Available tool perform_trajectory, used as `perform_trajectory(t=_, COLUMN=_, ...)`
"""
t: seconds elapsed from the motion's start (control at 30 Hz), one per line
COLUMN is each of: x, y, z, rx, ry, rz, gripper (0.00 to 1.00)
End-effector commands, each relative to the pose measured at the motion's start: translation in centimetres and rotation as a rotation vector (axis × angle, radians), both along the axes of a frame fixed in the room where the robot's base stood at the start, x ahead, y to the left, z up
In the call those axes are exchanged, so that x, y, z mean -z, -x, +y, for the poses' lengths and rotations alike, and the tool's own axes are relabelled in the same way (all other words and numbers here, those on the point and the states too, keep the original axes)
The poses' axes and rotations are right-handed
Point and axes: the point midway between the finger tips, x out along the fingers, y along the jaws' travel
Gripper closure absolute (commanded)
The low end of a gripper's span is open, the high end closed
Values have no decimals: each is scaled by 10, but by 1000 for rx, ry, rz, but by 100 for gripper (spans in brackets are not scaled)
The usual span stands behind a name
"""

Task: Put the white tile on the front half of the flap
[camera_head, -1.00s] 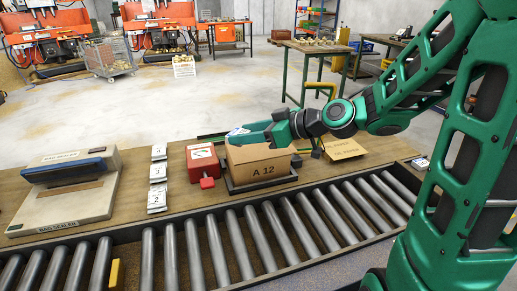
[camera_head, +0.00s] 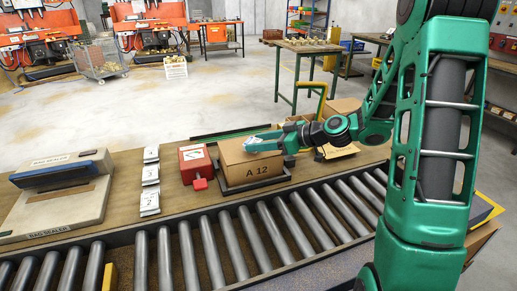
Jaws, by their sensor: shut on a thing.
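A cardboard box marked A 12 (camera_head: 262,170) stands in a dark tray on the bench, with its top flaps lying flat. Most of the tile is hidden by the fingers. I cannot tell whether the tile touches the flap (camera_head: 232,152).
A red device (camera_head: 195,163) stands just left of the box. Several white numbered plates (camera_head: 149,201) and a bag sealer (camera_head: 57,190) are farther left. The roller conveyor (camera_head: 225,245) runs empty in front. More cardboard (camera_head: 340,151) lies right of the box, behind my wrist.

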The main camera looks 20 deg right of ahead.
Motion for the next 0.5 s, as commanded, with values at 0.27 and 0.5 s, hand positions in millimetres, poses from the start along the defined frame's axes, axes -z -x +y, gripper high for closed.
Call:
perform_trajectory(t=0.27, x=21, y=0, z=0, rx=1, ry=0, rz=-1, gripper=76)
perform_trajectory(t=0.5, x=21, y=0, z=-1, rx=1, ry=0, rz=0, gripper=76)
